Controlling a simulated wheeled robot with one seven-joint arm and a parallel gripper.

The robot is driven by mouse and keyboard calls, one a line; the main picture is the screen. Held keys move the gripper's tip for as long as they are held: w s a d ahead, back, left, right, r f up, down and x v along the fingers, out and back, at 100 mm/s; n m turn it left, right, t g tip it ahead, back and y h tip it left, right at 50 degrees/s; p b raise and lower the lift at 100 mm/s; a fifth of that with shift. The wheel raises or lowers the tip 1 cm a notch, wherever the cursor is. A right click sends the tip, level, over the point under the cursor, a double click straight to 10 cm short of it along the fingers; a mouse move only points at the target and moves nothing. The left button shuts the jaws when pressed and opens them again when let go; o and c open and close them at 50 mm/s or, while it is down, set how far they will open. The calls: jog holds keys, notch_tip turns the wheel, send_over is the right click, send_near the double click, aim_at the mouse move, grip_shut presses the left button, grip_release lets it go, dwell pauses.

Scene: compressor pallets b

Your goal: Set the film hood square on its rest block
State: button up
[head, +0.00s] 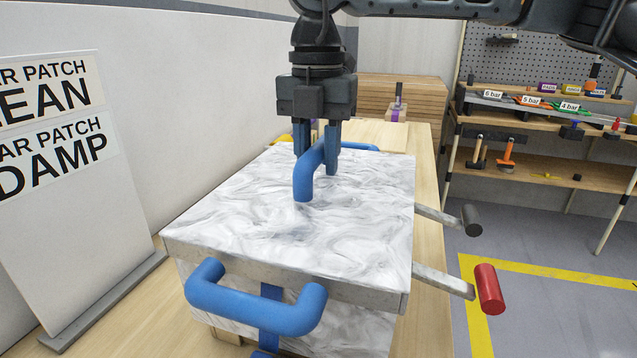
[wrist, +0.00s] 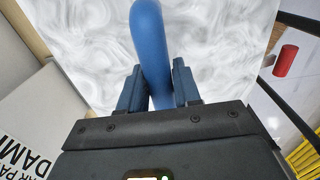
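The film hood (head: 370,210) is a large box with a white-and-grey marbled top, standing over the light wooden bench. A blue bar handle (head: 303,182) rises from the middle of its top. My gripper (head: 318,165) points down with one finger on each side of this handle and looks shut on it. The wrist view shows the fingers (wrist: 158,90) close against both sides of the blue bar (wrist: 153,45). Another blue handle (head: 255,308) is on the front side, and part of one shows at the back. A bit of wood (head: 228,337) shows under the front edge; I cannot tell whether it is the rest block.
Two metal levers stick out at the right, one with a black grip (head: 471,219), one with a red grip (head: 489,289). A white sign board (head: 60,210) stands close at the left. Stacked boards (head: 405,95) are behind. A tool rack (head: 545,100) stands at the right beyond open floor.

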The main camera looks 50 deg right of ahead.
jog(key=c, duration=0.5)
jog(key=shift+r+p, duration=1.3)
jog(key=shift+r, duration=2.25)
grip_shut()
